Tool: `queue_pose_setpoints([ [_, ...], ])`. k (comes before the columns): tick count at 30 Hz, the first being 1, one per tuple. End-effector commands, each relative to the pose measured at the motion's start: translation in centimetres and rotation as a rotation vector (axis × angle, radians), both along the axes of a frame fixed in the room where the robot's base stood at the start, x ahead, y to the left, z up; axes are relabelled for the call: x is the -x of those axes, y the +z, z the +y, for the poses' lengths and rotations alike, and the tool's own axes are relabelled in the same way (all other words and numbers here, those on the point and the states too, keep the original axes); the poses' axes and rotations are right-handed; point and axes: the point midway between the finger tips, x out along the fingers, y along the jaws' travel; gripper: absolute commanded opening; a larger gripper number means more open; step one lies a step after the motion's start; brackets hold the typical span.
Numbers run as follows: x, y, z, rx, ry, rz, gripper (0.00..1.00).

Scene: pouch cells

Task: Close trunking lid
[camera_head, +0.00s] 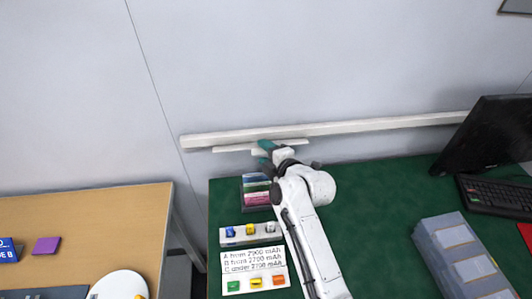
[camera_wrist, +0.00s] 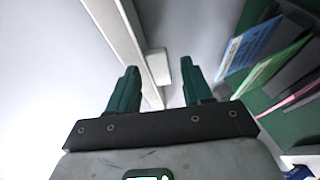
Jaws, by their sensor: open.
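The white trunking (camera_head: 375,125) runs along the wall above the green bench. A shorter white strip, seemingly its lid (camera_head: 230,149), sits just below the trunking's left part and looks swung out from it. My gripper (camera_head: 265,151) is at the middle of this strip, its green fingers partly covering it. In the wrist view my gripper (camera_wrist: 160,88) is open with nothing clamped. The trunking (camera_wrist: 118,35) runs past between the fingers there, with a white block-like end (camera_wrist: 159,67) beside it. Contact between fingers and lid cannot be told.
A rack of coloured pouches (camera_head: 256,190) stands under my gripper; it also shows in the wrist view (camera_wrist: 265,65). A label board (camera_head: 253,262) and a strip with coloured blocks (camera_head: 250,233) lie nearer. A monitor (camera_head: 490,135) stands right.

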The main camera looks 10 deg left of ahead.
Motion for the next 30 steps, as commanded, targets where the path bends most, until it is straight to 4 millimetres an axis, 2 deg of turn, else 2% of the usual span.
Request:
queue_pose_setpoints([
  [7, -0.01, -0.01, 0.01, 0.000, 0.000, 0.000, 0.48],
  [22, 0.01, -0.03, 0.00, 0.000, 0.000, 0.000, 0.00],
  [30, 0.01, -0.01, -0.01, 0.001, 0.000, 0.003, 0.00],
])
